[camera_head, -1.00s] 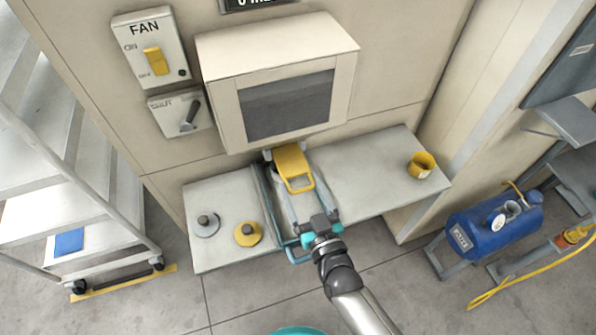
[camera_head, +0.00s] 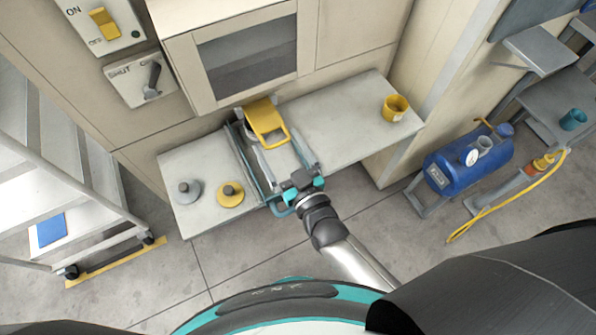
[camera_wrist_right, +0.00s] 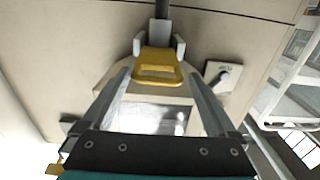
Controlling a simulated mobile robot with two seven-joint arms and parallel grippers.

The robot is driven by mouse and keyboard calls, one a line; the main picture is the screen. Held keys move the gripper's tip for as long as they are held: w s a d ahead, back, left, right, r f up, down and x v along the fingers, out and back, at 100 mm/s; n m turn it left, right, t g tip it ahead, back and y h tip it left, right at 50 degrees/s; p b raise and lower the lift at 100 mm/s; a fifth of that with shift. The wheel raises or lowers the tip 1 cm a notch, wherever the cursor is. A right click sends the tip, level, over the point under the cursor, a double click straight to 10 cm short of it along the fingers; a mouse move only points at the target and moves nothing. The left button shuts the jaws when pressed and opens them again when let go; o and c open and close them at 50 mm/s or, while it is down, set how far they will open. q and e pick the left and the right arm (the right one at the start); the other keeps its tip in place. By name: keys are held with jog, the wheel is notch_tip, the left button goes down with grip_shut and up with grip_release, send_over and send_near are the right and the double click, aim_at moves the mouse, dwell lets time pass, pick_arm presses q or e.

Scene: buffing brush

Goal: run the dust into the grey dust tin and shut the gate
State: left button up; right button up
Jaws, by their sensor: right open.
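A yellow gate plate with a loop handle (camera_head: 266,121) juts out below the cabinet's mouth, above the shelf. It also shows ahead in the wrist view (camera_wrist_right: 157,64). A lever on a plate marked SHUT (camera_head: 152,80) is tilted up. My right gripper (camera_head: 300,180) is over the shelf's front edge by a blue-railed track, open, its fingers pointing toward the gate with nothing between them. What lies under the gate is mostly hidden. My left gripper is not seen.
The shelf (camera_head: 340,115) holds a yellow cup (camera_head: 395,107) at right and a grey knobbed disc (camera_head: 187,191) and yellow knobbed disc (camera_head: 230,194) at left. A blue tank (camera_head: 468,165) and teal cup (camera_head: 573,119) stand right. A white rack (camera_head: 75,180) stands left.

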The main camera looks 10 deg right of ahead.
jog(key=v, duration=1.4)
jog(key=shift+p, duration=0.45)
jog(key=shift+s, duration=0.1)
jog(key=s+d+f+g+h+b, duration=0.1)
jog(key=s+d+f+g, duration=0.25)
jog(key=f, duration=0.75)
jog(key=s+d+f+g+h, duration=0.2)
jog(key=f+g, duration=0.2)
jog(key=f, duration=0.8)
jog(key=s+d+f+g+h, duration=0.1)
jog(key=s+d+f+g, duration=0.2)
jog(key=s+f, duration=0.3)
jog(key=s+d+f+m+g+h+b, duration=0.1)
jog(key=s+d+f+g, duration=0.3)
jog(key=s, duration=0.5)
notch_tip(320, 180, down, 2)
jog(key=shift+s+f+g+h, duration=0.15)
jog(key=shift+s+g+h, duration=0.2)
jog(key=shift+g, duration=0.5)
jog(key=shift+a, duration=0.1)
